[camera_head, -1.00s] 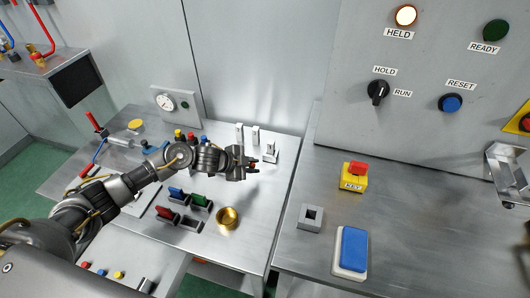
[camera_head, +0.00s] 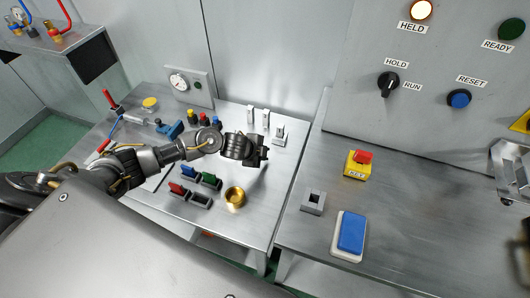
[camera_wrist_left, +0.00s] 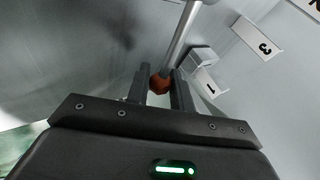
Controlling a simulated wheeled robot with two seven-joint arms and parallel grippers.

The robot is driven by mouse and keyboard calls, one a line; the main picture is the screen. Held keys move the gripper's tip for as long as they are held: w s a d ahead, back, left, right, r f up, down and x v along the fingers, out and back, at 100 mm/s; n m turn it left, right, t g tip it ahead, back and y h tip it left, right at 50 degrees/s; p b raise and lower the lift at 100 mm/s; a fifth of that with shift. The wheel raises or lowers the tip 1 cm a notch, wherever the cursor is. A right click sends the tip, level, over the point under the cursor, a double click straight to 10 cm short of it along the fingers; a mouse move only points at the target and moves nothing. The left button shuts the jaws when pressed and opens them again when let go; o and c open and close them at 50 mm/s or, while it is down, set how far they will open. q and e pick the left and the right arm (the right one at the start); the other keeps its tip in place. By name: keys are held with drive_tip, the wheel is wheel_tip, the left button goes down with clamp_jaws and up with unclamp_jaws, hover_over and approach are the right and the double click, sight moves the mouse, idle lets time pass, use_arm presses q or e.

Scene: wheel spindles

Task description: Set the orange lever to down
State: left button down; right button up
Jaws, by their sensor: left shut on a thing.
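The orange lever's round knob (camera_wrist_left: 159,85) sits between my left gripper's fingers in the left wrist view, at the end of a grey rod (camera_wrist_left: 183,35). My left gripper (camera_wrist_left: 160,92) is shut on this knob. In the head view my left gripper (camera_head: 264,153) is over the right part of the left table, and it hides the knob there. The lever's base cannot be made out.
A brass bowl (camera_head: 235,197) and coloured switches (camera_head: 189,173) stand in front of my left gripper. White upright blocks (camera_head: 251,115) and a small grey switch (camera_head: 279,134) are behind it.

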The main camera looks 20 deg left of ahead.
use_arm(q)
drive_tip(key=c, duration=1.3)
unclamp_jaws()
drive_tip(key=shift+f, duration=0.1)
drive_tip(key=shift+o, duration=0.2)
drive_tip(key=p+v, duration=0.1)
drive_tip(key=v, duration=0.9)
drive_tip(key=shift+s+a+r+p, duration=0.2)
drive_tip(key=shift+r+p, duration=0.1)
drive_tip(key=shift+r, duration=0.05)
